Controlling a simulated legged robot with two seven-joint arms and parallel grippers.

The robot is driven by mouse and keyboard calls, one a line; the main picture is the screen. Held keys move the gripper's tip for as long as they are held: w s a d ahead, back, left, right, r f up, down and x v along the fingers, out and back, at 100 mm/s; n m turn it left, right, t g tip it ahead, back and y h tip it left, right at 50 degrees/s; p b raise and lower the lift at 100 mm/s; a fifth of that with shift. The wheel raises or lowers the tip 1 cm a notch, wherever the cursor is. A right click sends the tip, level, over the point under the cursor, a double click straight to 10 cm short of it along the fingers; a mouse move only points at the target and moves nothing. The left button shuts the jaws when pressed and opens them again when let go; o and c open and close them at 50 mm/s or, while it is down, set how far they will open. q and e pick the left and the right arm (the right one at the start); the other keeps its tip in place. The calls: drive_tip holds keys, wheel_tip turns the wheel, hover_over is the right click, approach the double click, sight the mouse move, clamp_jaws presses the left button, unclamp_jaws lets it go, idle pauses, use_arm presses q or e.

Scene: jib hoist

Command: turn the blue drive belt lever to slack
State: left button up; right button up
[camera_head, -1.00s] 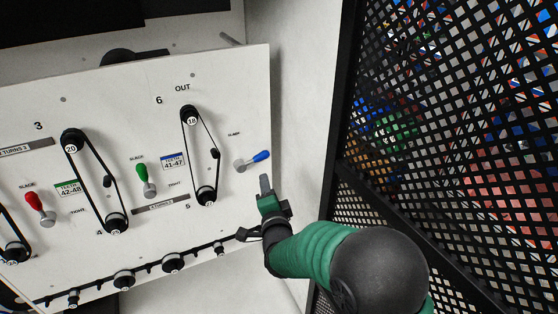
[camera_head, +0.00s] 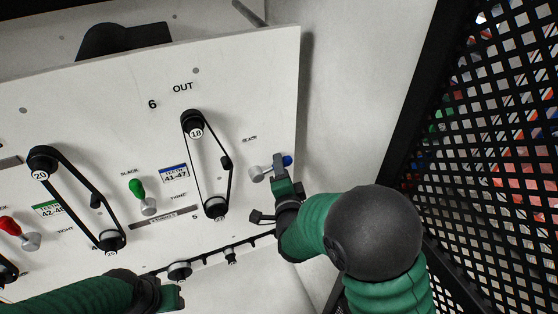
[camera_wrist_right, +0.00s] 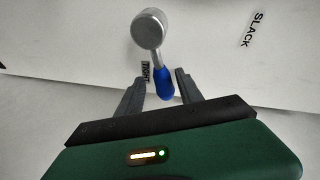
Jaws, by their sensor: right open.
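The blue drive belt lever has a silver hub (camera_head: 257,174) and a blue grip (camera_head: 288,160) at the panel's right edge. In the right wrist view its blue grip (camera_wrist_right: 164,84) points towards me, beside the partly covered TIGHT label (camera_wrist_right: 145,72); the SLACK label (camera_wrist_right: 252,30) is off to the right. My right gripper (camera_head: 279,161) is open, and the wrist view shows its fingers (camera_wrist_right: 160,78) on either side of the blue grip; contact cannot be made out. My left gripper (camera_head: 172,296) is at the bottom of the head view, its jaws unclear.
The white panel (camera_head: 110,110) also carries a green lever (camera_head: 137,188), a red lever (camera_head: 9,226) and black belts on pulleys (camera_head: 217,207). A black mesh fence (camera_head: 500,150) stands at the right. A bare wall lies between panel and fence.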

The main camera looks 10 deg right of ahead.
drive_tip(key=shift+s+a+r, duration=0.15)
drive_tip(key=shift+s+r, duration=0.1)
drive_tip(key=shift+s, duration=0.2)
drive_tip(key=shift+c, duration=1.4)
drive_tip(key=shift+w+f, duration=0.1)
drive_tip(key=shift+w, duration=0.1)
clamp_jaws()
drive_tip(key=shift+f, duration=0.1)
